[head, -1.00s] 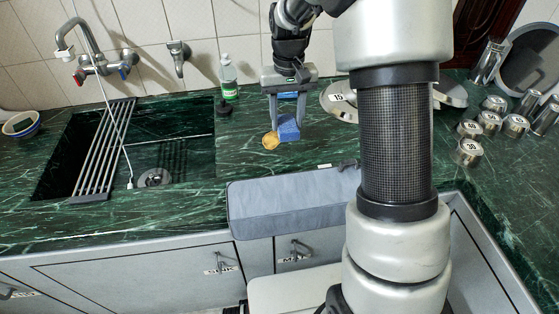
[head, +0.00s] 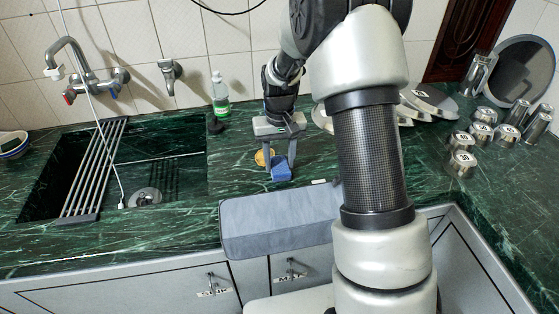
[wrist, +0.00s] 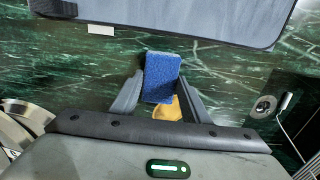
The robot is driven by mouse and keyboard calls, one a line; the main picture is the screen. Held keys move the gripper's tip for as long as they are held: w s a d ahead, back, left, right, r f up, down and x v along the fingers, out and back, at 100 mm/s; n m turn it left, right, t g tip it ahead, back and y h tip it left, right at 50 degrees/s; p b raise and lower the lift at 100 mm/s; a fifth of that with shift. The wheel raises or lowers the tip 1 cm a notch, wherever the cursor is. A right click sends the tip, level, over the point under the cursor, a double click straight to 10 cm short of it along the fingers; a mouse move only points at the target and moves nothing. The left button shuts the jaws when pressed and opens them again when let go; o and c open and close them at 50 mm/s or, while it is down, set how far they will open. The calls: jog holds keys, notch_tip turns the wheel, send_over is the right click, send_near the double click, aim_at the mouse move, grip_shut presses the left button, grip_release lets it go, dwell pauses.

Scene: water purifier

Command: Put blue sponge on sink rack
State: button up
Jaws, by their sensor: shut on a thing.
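The blue sponge (head: 281,170) is between the fingers of my gripper (head: 281,158) over the green marble counter, right of the sink. The wrist view shows the gripper (wrist: 161,85) shut on the sponge (wrist: 161,75), with one finger on each side. I cannot tell whether the sponge still touches the counter. The sink rack (head: 93,175), a set of parallel metal bars, lies across the left part of the sink, well left of my gripper.
A yellow-orange piece (head: 262,157) lies beside the sponge. A green-labelled bottle (head: 220,95) stands behind the sink. A faucet (head: 78,62) with a hanging cord rises behind the rack. Metal canisters (head: 482,132) stand at right.

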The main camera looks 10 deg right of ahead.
jog(key=o, duration=1)
jog(key=shift+f, duration=0.1)
